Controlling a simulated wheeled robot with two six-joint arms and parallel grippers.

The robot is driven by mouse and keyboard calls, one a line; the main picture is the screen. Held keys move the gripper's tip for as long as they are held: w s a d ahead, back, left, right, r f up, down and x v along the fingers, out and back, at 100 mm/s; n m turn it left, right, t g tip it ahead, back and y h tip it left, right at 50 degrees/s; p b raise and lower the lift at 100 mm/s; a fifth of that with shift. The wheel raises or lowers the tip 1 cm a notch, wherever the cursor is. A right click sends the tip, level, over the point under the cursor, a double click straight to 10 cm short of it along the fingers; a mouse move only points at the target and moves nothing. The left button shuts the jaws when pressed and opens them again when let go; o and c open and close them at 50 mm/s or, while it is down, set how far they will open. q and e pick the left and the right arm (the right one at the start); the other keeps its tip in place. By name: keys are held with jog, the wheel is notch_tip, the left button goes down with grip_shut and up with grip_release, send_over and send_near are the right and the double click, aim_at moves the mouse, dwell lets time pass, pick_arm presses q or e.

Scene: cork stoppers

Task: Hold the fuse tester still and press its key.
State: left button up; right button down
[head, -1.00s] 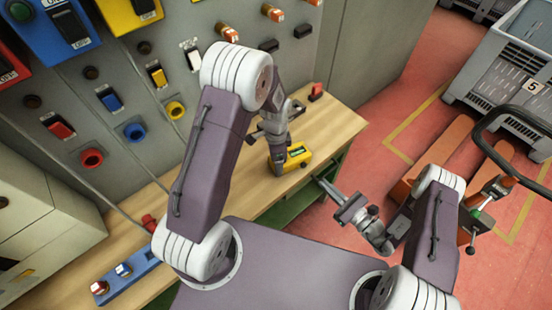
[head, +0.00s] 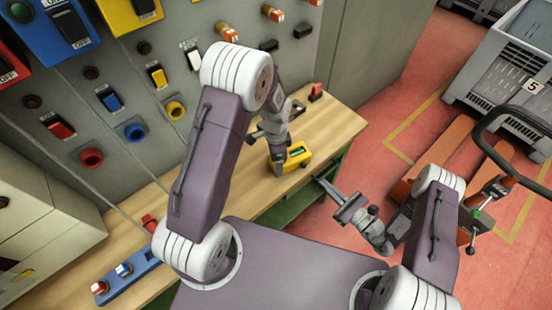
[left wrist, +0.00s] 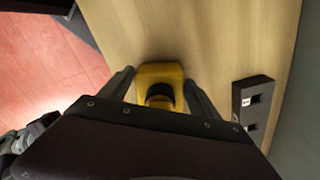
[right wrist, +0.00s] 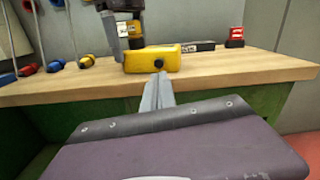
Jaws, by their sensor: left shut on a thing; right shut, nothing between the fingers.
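The fuse tester is a yellow box (head: 298,157) with a small greenish window, standing on the wooden bench near its front edge. My left gripper (head: 279,160) comes down from above and is shut on it; in the left wrist view the yellow body (left wrist: 160,71) sits between the two fingers. In the right wrist view the tester's near side (right wrist: 140,65) carries a round black key (right wrist: 159,65). My right gripper (right wrist: 160,77) is shut and empty, its fingertips pointing at that side, just below the key in the picture. Contact with the key cannot be made out.
The bench (head: 235,190) runs along a grey panel with switches and coloured sockets. A dark block with two openings (left wrist: 254,105) lies beside the tester, and a red-topped block (head: 316,92) stands farther back. A blue strip (head: 126,277) lies at the left. A pallet truck is at the right.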

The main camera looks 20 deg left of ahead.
aim_at(304, 166)
jog(key=s+d+f+n+g+h, duration=0.1)
jog(key=s+f+g+h, duration=0.3)
jog(key=s+f+h, duration=0.15)
notch_tip(304, 166, up, 6)
jog(key=w+n+g+h, duration=0.1)
jog(key=n, duration=0.1)
jog(key=shift+w+a+r, duration=0.25)
jog(key=shift+h, duration=0.25)
jog(key=shift+w+a, duration=3.1)
jog(key=shift+w, duration=0.05)
jog(key=shift+w, duration=0.1)
